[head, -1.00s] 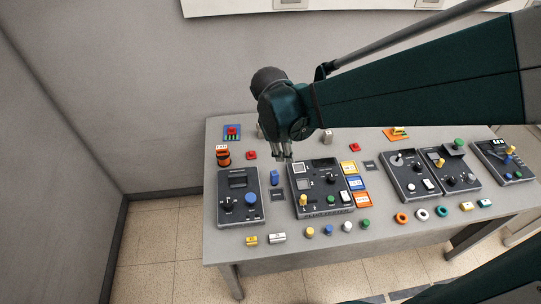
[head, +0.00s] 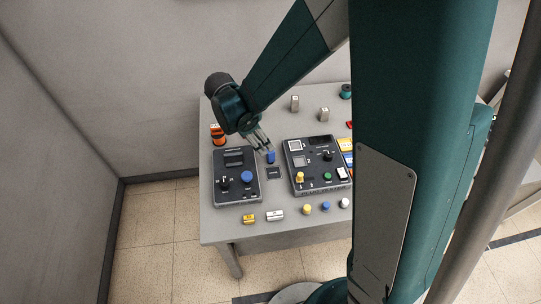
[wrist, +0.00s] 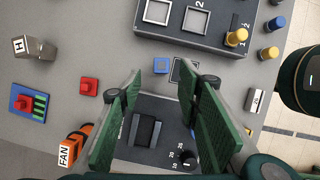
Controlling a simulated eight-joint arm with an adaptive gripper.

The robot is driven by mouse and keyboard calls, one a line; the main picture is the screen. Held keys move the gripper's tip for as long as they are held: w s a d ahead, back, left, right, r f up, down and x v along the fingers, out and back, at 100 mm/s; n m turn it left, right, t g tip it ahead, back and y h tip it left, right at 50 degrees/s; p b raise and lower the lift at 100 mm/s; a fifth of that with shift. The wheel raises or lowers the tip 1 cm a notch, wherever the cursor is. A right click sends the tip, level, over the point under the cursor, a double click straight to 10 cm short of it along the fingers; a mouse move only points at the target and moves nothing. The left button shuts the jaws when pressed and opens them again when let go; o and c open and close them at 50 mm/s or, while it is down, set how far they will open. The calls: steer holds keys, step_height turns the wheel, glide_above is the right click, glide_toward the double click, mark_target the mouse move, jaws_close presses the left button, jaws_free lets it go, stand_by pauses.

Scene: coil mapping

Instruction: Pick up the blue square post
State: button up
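In the wrist view the post (wrist: 161,65) shows as a small blue square between my fingertips' lines. My gripper (head: 264,146) is open, angled down above and just beside the post in the head view. In the wrist view my gripper (wrist: 161,72) has its two green fingers wide apart with nothing held between them. I cannot tell the exact height gap.
A left panel (head: 223,193) with a blue knob and a larger panel (head: 312,185) with a yellow knob flank the post. An orange fan spool (head: 217,136) stands behind the left panel. A red button (wrist: 88,87) lies nearby. My own arm hides the table's right side.

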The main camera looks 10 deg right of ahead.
mark_target(271, 156)
steer(key=shift+f, duration=0.1)
stand_by(0.3)
steer(key=shift+x, duration=1.3)
steer(key=shift+f, duration=0.1)
steer(key=shift+b+x, duration=0.55)
steer(key=shift+x, duration=1.95)
steer(key=shift+s+d, duration=0.1)
steer(key=shift+d, duration=0.1)
steer(key=c, duration=1)
